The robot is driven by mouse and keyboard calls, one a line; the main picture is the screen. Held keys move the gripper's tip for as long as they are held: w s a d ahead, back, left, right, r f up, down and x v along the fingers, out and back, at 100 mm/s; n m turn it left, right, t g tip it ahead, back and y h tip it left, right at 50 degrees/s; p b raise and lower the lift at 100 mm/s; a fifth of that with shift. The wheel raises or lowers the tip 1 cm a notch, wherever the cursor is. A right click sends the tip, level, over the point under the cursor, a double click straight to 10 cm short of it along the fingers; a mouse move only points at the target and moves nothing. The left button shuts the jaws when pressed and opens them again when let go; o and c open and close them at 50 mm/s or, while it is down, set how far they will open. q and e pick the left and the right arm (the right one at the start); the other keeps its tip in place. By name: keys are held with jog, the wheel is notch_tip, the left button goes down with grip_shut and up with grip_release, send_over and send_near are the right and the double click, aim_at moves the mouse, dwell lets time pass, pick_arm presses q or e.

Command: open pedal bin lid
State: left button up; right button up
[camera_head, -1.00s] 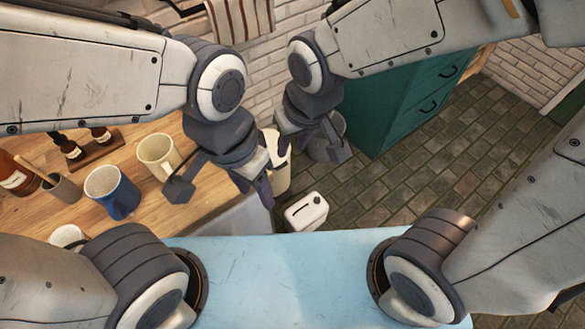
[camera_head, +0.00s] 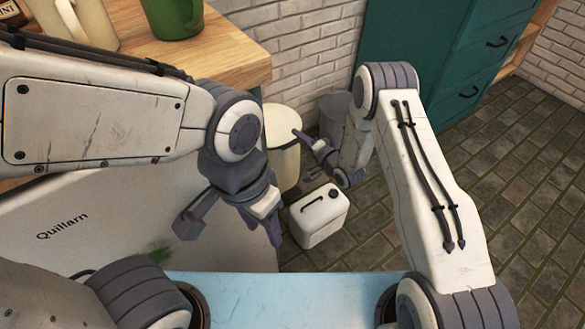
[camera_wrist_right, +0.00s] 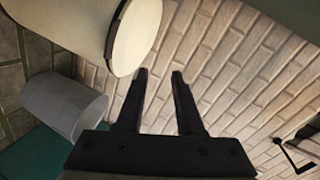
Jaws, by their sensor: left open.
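The cream pedal bin (camera_head: 285,165) stands on the floor beyond the counter's end, and its lid (camera_head: 280,125) looks shut. In the right wrist view the bin (camera_wrist_right: 72,22) lies at upper left, with its pale lid (camera_wrist_right: 136,36) facing the fingers' side. My right gripper (camera_head: 319,160) is beside the bin, on its right in the head view. Its fingers are apart and empty in the right wrist view (camera_wrist_right: 160,76), with a gap between them and the lid. My left gripper (camera_head: 232,226) is open and empty in front of the bin. The pedal is not visible.
A white canister (camera_head: 320,217) stands in front of the bin. A grey bin (camera_head: 333,112) is behind my right gripper, also in the right wrist view (camera_wrist_right: 62,103). The wooden counter (camera_head: 238,62) is left, a teal cabinet (camera_head: 410,40) behind. Floor at right is clear.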

jog(key=s+d+f+m+t+y+b, duration=0.1)
jog(key=d+f+m+b, duration=0.15)
jog(key=f, duration=0.35)
jog(key=s+d+f+m+t+y+b, duration=0.1)
jog(key=s+f+t+b, duration=0.15)
jog(key=f, duration=0.35)
pick_arm(q)
notch_tip(320, 180, down, 12)
jog(key=b, duration=0.5)
jog(key=shift+f, duration=0.25)
pick_arm(e)
jog(key=f+x, duration=0.1)
jog(key=x, duration=1)
jog(key=shift+r+g, duration=0.15)
jog(key=shift+g, duration=0.3)
grip_shut()
jog(key=shift+d, duration=0.1)
